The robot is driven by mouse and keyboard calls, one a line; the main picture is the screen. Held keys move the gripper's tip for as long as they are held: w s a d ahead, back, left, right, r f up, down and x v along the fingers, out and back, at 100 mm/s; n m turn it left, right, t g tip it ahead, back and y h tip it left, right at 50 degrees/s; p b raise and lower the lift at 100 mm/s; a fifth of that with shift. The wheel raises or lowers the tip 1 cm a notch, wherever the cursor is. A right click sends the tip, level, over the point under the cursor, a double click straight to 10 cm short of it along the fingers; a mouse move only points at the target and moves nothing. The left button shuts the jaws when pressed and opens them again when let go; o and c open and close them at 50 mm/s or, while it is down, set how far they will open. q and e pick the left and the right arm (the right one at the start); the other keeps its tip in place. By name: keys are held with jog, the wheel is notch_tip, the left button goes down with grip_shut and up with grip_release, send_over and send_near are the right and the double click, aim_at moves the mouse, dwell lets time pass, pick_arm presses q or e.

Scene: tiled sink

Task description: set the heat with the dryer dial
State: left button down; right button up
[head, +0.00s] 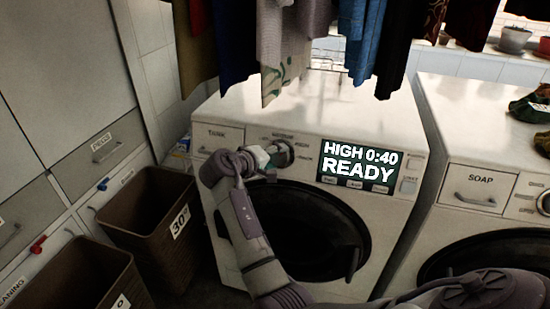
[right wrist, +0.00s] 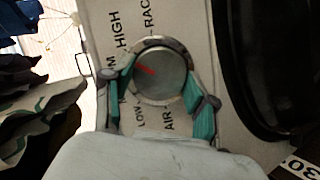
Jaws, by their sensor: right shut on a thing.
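The dryer (head: 225,180) is the white machine in the middle of the head view. Its display (head: 360,165) reads "HIGH 0:40 READY". The round metal dial (head: 286,150) is left of the display. In the right wrist view the dial (right wrist: 165,80) shows a red mark pointing left and slightly up, toward the part-hidden label starting with M, below HIGH. LOW, AIR and RACK labels also surround it. My right gripper (head: 266,156) is shut on the dial, with teal fingers on opposite sides of its rim. My left gripper is not in view.
Clothes (head: 290,45) hang above the dryer. A brown basket (head: 150,225) marked 30 stands to its left. A second white machine with a SOAP drawer (head: 481,190) stands to the right. The dryer's round door (head: 310,230) is below the dial.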

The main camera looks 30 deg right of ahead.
jog(key=shift+f+m, duration=0.1)
jog(key=shift+m, duration=0.4)
jog(key=shift+y, duration=0.3)
jog(key=o, duration=1.2)
jog(key=shift+c, duration=0.2)
notch_tip(320, 180, up, 10)
jog(key=shift+r, duration=0.1)
